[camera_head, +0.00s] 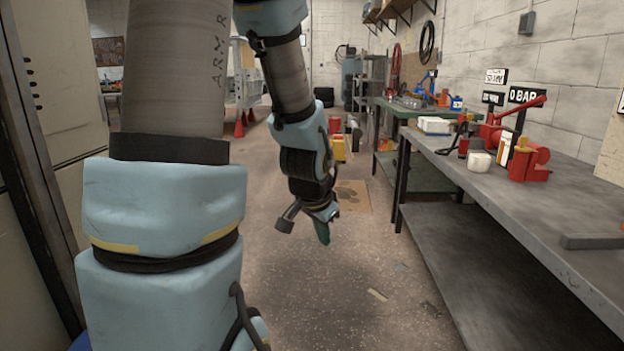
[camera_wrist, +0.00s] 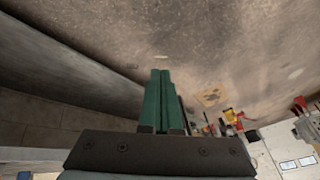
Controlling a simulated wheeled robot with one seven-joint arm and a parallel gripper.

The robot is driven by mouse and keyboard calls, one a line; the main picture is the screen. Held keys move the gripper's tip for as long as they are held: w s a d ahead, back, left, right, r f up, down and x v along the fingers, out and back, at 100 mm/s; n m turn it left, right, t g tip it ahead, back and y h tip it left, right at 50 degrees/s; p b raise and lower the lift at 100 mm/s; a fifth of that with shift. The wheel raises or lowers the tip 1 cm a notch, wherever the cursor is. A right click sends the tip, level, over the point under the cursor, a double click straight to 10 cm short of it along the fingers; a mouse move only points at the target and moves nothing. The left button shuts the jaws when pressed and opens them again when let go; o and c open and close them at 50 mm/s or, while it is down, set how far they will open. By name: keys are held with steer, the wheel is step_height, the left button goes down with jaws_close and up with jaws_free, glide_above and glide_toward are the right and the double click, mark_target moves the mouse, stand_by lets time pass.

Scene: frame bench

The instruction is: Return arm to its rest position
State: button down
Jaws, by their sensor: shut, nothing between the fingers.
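My arm comes down from the top of the head view in grey sleeves and pale blue covers. My gripper (camera_head: 323,232) hangs at its end over the open floor, left of the bench and pointing down. In the wrist view, my gripper (camera_wrist: 161,75) shows two green fingers side by side, closed together with nothing between them. It touches nothing that I can see.
A grey workbench (camera_head: 500,205) with a lower shelf runs along the right. A red vise-like tool (camera_head: 528,163) and a white roll (camera_head: 479,161) stand on it. A tan mat (camera_head: 352,196) lies on the floor. A metal cabinet (camera_head: 50,100) stands at left.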

steer(key=s+a+n+g+y, duration=0.2)
steer(key=s+a+n+g, duration=0.1)
steer(key=s+a+n, duration=0.55)
step_height(320, 180, up, 24)
steer(key=p, duration=2.3)
steer(key=shift+a, duration=0.4)
steer(key=shift+f, duration=0.1)
